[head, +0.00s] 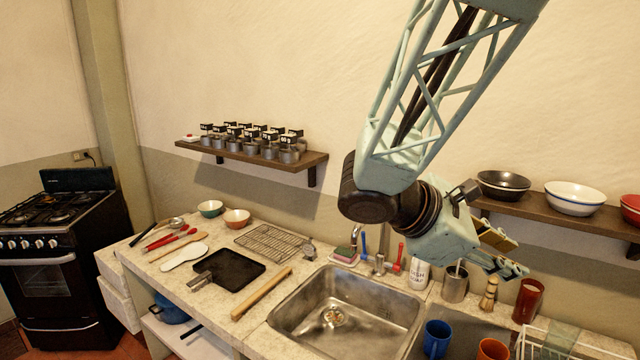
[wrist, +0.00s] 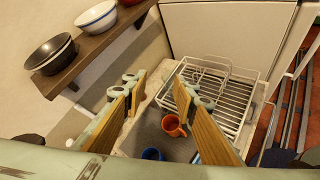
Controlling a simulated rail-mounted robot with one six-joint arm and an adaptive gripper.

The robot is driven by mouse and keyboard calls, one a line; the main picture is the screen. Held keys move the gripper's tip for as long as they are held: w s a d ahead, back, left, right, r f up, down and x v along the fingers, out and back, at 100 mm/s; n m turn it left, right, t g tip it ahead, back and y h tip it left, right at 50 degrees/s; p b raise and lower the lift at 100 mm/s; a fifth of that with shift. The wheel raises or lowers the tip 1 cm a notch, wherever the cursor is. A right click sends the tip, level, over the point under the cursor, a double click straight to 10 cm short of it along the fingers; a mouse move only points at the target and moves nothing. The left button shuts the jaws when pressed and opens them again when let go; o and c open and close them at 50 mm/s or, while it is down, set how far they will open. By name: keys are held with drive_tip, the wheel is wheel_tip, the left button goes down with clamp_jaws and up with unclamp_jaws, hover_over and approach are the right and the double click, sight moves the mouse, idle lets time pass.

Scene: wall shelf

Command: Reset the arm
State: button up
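My gripper (head: 507,254) is at the end of my pale green arm, in front of the right wall shelf and above the back right of the sink counter. It points to the right and a little down. In the wrist view my gripper (wrist: 157,92) shows its two wood-coloured fingers wide apart. Nothing is between them; an orange mug (wrist: 174,126) shows in the gap but stands well below on the counter side. My arm hides part of the wall and the left end of the right shelf.
The right shelf (head: 540,207) holds a black bowl (head: 503,184), a white bowl (head: 574,197) and a red bowl (head: 631,207) close to my gripper. Below are the sink (head: 345,310), a blue mug (head: 437,338), a dark red cup (head: 527,300) and a dish rack (wrist: 240,107). The left wall is clear.

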drive_tip(key=s+a+f+m+y, duration=0.1)
drive_tip(key=s+a+m+y, duration=0.2)
drive_tip(key=s, duration=0.5)
drive_tip(key=s+a+m+g+y+b, duration=0.1)
drive_tip(key=s+m+y, duration=0.1)
drive_tip(key=s+m, duration=0.35)
drive_tip(key=s+a+f+m+y, duration=0.1)
drive_tip(key=s+a+m+y, duration=0.15)
drive_tip(key=s, duration=0.65)
drive_tip(key=s+a+r+m+t+y, duration=0.2)
drive_tip(key=s+a+m+y, duration=0.1)
drive_tip(key=a, duration=0.4)
drive_tip(key=shift+s+a+m+t+y+b, duration=0.2)
drive_tip(key=shift+s+m+t+y+b, duration=0.1)
drive_tip(key=shift+s+m+t+y, duration=0.25)
